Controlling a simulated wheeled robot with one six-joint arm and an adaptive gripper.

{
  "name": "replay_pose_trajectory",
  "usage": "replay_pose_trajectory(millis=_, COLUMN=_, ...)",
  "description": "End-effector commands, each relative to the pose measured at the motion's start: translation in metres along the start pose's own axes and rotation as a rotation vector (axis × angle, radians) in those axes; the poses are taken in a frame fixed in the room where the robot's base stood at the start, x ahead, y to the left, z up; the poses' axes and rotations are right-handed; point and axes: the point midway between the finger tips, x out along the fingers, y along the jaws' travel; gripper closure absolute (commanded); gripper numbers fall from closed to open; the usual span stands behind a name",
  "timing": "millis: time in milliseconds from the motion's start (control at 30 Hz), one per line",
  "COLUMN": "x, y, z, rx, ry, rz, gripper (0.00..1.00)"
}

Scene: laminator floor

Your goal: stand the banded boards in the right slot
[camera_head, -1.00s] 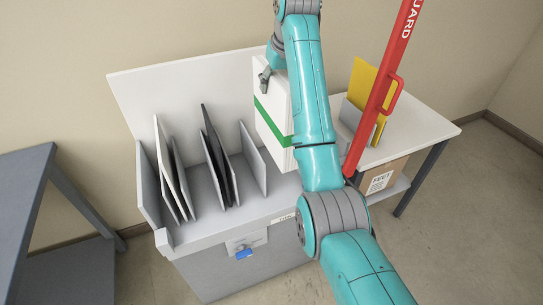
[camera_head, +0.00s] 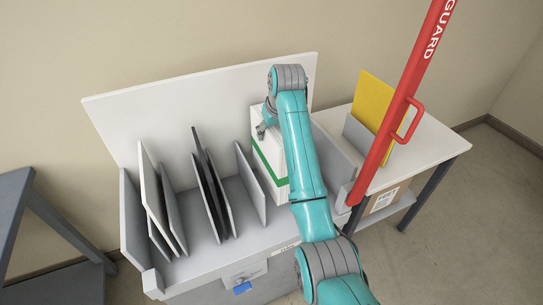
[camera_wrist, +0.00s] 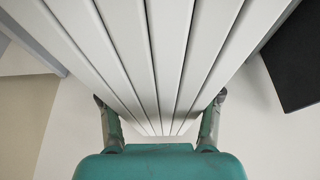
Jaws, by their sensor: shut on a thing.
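The banded boards (camera_head: 270,150) are a thick white stack with a green band, upright in the head view. My gripper (camera_head: 264,128) is shut on the stack near its top; my arm hides its right part. In the wrist view the white boards (camera_wrist: 160,60) run between the two fingers (camera_wrist: 160,118). The stack is over or in the right slot of the grey rack (camera_head: 222,258), between a grey divider (camera_head: 250,185) and the grey right wall (camera_head: 335,155). I cannot tell whether its bottom rests on the rack floor.
White and grey boards (camera_head: 152,195) lean in the left slot, and dark boards (camera_head: 207,180) stand in the middle one. A red guard bar (camera_head: 405,90) rises right of my arm. Behind it, a side table (camera_head: 432,145) holds a yellow board (camera_head: 372,95). A white back panel (camera_head: 150,105) stands behind the rack.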

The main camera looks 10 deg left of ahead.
Motion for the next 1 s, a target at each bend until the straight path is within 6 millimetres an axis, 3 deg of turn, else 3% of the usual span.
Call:
replay_pose_trajectory(millis=100, x=0.018, y=0.000, z=0.008, rx=0.000, ry=-0.001, rz=0.000, gripper=1.00)
replay_pose_trajectory(millis=500, x=0.056, y=0.000, z=0.023, rx=0.000, ry=-0.001, rz=0.000, gripper=1.00)
replay_pose_trajectory(millis=767, x=0.061, y=0.000, z=0.024, rx=0.000, ry=0.001, rz=0.000, gripper=1.00)
replay_pose_trajectory(millis=800, x=0.062, y=0.000, z=0.025, rx=0.000, ry=-0.001, rz=0.000, gripper=0.28)
replay_pose_trajectory(millis=900, x=0.062, y=0.000, z=0.025, rx=0.000, ry=-0.001, rz=0.000, gripper=0.10)
replay_pose_trajectory(millis=1000, x=0.062, y=0.000, z=0.025, rx=0.000, ry=-0.001, rz=0.000, gripper=0.10)
